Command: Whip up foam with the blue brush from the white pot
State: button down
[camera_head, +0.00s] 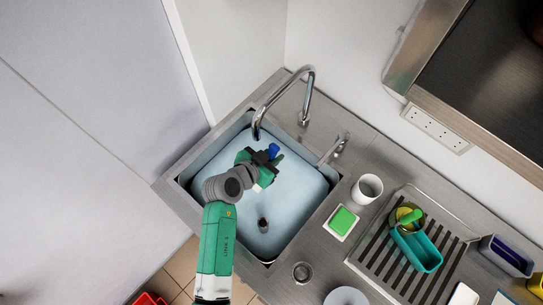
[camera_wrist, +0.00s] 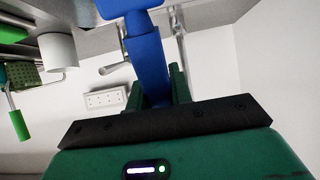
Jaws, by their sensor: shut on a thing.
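My gripper (camera_head: 273,155) is over the sink basin in the head view, with its fingers shut on the blue brush (camera_head: 273,149). In the wrist view the blue brush (camera_wrist: 148,60) stands between the fingers of my gripper (camera_wrist: 155,92), its wider end at the top edge of the picture. The bristles are not clear in either view. The white pot (camera_head: 367,188) stands on the steel counter to the right of the sink. It also shows at the upper left of the wrist view (camera_wrist: 58,50). The sink (camera_head: 225,215) is filled with pale blue, and I cannot tell if that is water.
A curved tap (camera_head: 308,85) arches over the sink's back edge, close to my gripper. A green sponge (camera_head: 342,221) lies right of the sink. A drying rack (camera_head: 385,245) holds a teal container (camera_head: 428,252) and a green-handled item (camera_head: 411,216). Wall sockets (camera_head: 436,129) are behind.

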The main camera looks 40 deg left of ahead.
jog(key=b+x, duration=0.4)
jog(key=x, duration=0.3)
jog(key=s+f+b, duration=0.7)
jog(key=f+b, duration=0.3)
jog(key=f, duration=0.3)
dwell(0.6)
